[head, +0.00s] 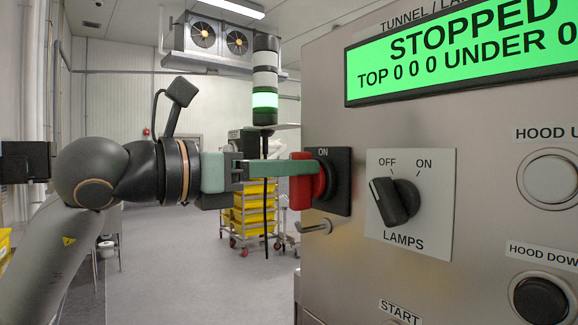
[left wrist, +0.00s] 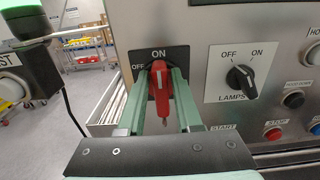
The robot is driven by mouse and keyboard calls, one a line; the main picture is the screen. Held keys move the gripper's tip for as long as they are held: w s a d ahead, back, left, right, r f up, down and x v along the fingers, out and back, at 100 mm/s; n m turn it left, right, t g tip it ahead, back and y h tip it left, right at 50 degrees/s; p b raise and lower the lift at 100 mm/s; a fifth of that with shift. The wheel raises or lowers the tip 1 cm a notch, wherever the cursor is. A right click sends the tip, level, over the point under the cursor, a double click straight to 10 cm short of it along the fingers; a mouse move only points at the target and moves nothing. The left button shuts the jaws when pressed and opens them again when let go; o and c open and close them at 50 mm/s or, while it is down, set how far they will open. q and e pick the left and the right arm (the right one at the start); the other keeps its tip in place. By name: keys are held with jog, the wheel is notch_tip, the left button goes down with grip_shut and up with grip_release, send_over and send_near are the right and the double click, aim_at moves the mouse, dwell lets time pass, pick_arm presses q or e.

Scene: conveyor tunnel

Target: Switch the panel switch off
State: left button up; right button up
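The panel switch is a red rotary handle (head: 318,180) on a black square plate (head: 341,190) on the steel panel's left side. In the left wrist view the red handle (left wrist: 161,88) stands upright, its white mark toward ON; OFF is printed to the left. My left gripper (head: 288,168) comes in from the left. In the left wrist view its green fingers (left wrist: 160,92) lie on both sides of the handle and appear closed on it. The fingers hide part of the plate. My right gripper is not in view.
A black LAMPS knob (head: 394,201) sits right of the switch, pointing to OFF. Push buttons (head: 540,299) are further right. The green display (head: 462,52) reads STOPPED. A signal tower (head: 265,80) and a cart with yellow crates (head: 250,215) stand behind. Floor is open at left.

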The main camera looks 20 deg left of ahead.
pick_arm(q)
grip_shut()
jog(key=shift+n, duration=0.3)
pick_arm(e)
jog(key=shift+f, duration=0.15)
pick_arm(q)
jog(key=n+b, duration=0.2)
jog(key=n, duration=0.3)
jog(key=a+f+n+b, duration=0.1)
jog(key=n+b, duration=0.1)
jog(key=n, duration=0.4)
jog(key=w+f+n+b, duration=0.1)
jog(key=n+b, duration=0.2)
jog(key=n, duration=0.3)
jog(key=shift+w+a, duration=0.1)
jog(key=shift+a, duration=0.15)
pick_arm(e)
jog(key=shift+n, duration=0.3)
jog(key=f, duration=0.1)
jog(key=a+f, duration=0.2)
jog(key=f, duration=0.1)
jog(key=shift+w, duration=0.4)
pick_arm(q)
jog(key=shift+n, duration=0.3)
